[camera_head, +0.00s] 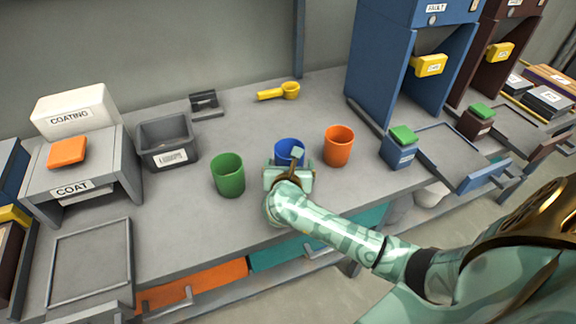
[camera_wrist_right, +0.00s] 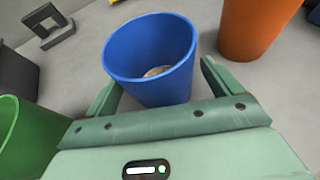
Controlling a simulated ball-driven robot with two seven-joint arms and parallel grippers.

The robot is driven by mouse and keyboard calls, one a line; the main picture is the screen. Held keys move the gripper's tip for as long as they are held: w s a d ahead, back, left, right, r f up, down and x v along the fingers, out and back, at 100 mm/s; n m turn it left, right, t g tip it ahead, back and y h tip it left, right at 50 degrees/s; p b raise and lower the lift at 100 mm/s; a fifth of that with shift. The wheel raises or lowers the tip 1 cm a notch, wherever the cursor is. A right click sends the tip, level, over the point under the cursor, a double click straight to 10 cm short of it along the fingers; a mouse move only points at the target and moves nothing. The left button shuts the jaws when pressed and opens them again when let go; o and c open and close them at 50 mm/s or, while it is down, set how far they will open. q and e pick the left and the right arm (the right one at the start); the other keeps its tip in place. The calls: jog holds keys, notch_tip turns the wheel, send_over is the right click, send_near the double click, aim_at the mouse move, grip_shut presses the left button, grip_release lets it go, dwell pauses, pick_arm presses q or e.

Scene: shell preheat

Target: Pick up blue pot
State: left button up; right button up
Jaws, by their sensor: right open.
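The blue pot (camera_head: 289,150) stands upright on the grey worktop between a green pot and an orange pot. My right gripper (camera_head: 296,158) is at its near side and partly covers it in the head view. In the right wrist view the blue pot (camera_wrist_right: 150,55) shows a pale content at its bottom. There my right gripper (camera_wrist_right: 160,85) is open, with one finger on each side of the pot's near lower part. I cannot tell whether the fingers touch it. My left gripper does not show.
The green pot (camera_head: 228,175) stands to the left and the orange pot (camera_head: 338,146) close on the right. A grey bin (camera_head: 166,143), a yellow scoop (camera_head: 280,91) and a dark stand (camera_head: 206,104) are farther back. A coating station (camera_head: 70,165) is at left, a blue vault cabinet (camera_head: 385,70) at right.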

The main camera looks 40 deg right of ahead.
jog(key=shift+x, duration=0.85)
jog(key=shift+a, duration=0.1)
jog(key=c, duration=1.2)
jog(key=shift+r, duration=0.1)
